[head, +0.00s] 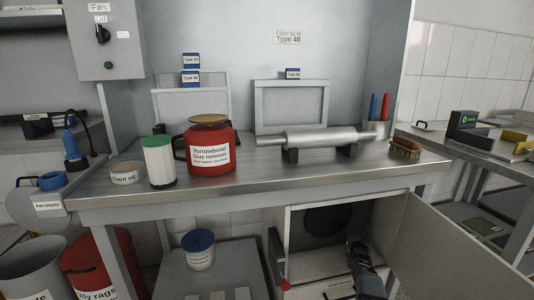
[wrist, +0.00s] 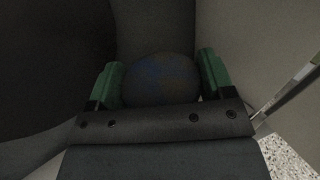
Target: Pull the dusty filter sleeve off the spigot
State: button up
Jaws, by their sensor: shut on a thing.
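The dark round filter sleeve (head: 325,219) shows inside the open cabinet under the bench in the head view. In the wrist view a large dark curved surface, seemingly the sleeve (wrist: 55,65), fills the left side. My gripper (wrist: 160,72) has its green fingers either side of a dark rounded part with a faint bluish patch, seemingly part of the sleeve, and is shut on it. In the head view my gripper (head: 356,243) is at the cabinet's right side, beside the dark round. The spigot cannot be made out.
The cabinet door (head: 440,235) stands open on the right, close to my arm. The bench (head: 250,183) is above, bearing a red glue remover can (head: 211,150) and a metal roller (head: 320,137). A red rags bin (head: 92,265) stands at lower left.

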jog(key=shift+r+p, duration=3.15)
jog(key=shift+r, duration=0.1)
